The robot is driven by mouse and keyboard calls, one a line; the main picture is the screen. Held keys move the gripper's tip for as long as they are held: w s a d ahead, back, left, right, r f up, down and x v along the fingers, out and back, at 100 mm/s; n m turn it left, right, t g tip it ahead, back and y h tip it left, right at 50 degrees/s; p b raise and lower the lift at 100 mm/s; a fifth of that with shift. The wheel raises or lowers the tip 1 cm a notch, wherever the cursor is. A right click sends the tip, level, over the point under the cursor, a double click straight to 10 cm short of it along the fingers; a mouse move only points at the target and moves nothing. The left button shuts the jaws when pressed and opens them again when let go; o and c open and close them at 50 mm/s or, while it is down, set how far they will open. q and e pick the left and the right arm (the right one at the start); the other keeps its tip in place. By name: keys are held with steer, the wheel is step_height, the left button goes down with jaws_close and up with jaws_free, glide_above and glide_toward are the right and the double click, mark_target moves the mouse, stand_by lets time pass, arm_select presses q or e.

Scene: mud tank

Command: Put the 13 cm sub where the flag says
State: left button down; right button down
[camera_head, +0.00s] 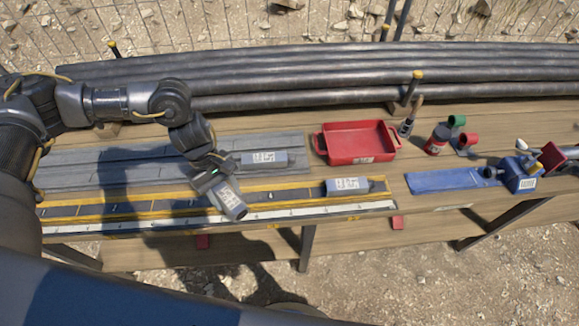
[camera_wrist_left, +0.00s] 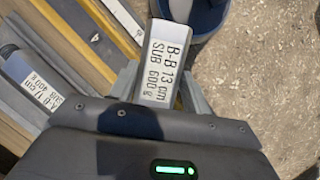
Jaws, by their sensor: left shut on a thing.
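My left gripper (camera_head: 214,181) is shut on a grey sub (camera_head: 229,202) with a white label, held tilted above the front of the bench. In the left wrist view this sub (camera_wrist_left: 158,65) reads "B-B 13 cm SUB 600 g" between the fingers. Another labelled sub (camera_head: 264,160) lies on the grey grooved rack (camera_head: 90,165). A third sub (camera_head: 348,185) lies at the right end of the yellow-edged dark lane (camera_head: 110,208). A labelled sub (camera_wrist_left: 38,88) beside the gripper in the left wrist view is partly hidden. I cannot make out a flag for certain. My right gripper is out of view.
A white measuring strip (camera_head: 330,210) runs along the bench's front edge. A red tray (camera_head: 326,146) stands behind, with a dark red can (camera_head: 437,140) right of it. A blue mat (camera_head: 443,181) and blue device (camera_head: 520,177) are at right. Long pipes (camera_head: 260,75) lie behind.

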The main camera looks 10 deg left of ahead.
arm_select(q)
steer(key=w+d+r+n+t+p, duration=0.2)
steer(key=w+d+r+n+t, duration=0.2)
steer(key=d+n, duration=0.6)
steer(key=w, duration=0.2)
steer(key=shift+w+t+h, duration=0.3)
steer(key=shift+w+t, duration=0.05)
steer(key=shift+t, duration=0.05)
steer(key=shift+d, duration=0.1)
step_height(320, 180, down, 7)
steer(key=b, duration=0.4)
steer(key=shift+f+b, duration=0.15)
steer(key=shift+b, duration=0.15)
steer(key=shift+f+b, duration=0.6)
steer(key=shift+b, duration=0.05)
steer(key=shift+f+b, duration=0.5)
steer(key=shift+b, duration=0.45)
